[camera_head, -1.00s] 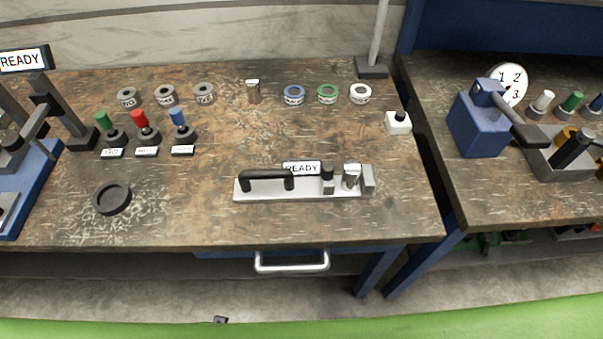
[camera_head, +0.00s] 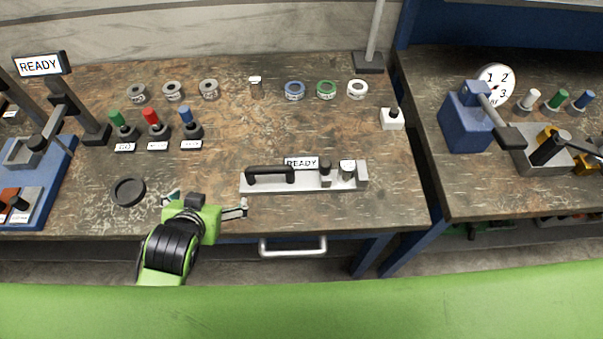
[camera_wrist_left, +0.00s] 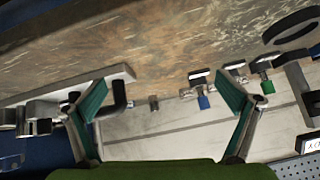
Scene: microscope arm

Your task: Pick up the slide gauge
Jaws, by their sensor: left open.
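The slide gauge appears to be the long silver bar (camera_head: 308,184) with a black handle and a small upright at its right, lying flat on the bench with a READY sign just behind it. In the left wrist view, what looks like the same bar (camera_wrist_left: 75,85) shows at the left, partly behind a finger. My left gripper (camera_head: 207,201) is open and empty over the bench's front edge, left of the bar and apart from it. Its spread fingers also show in the left wrist view (camera_wrist_left: 162,82). My right gripper is out of view.
A black ring (camera_head: 128,192) lies left of my gripper. Green, red and blue knobs (camera_head: 152,125) stand behind it. Several ring-shaped pieces (camera_head: 294,91) line the back. A white box (camera_head: 392,120) sits at right. A drawer handle (camera_head: 293,246) juts out below the front edge.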

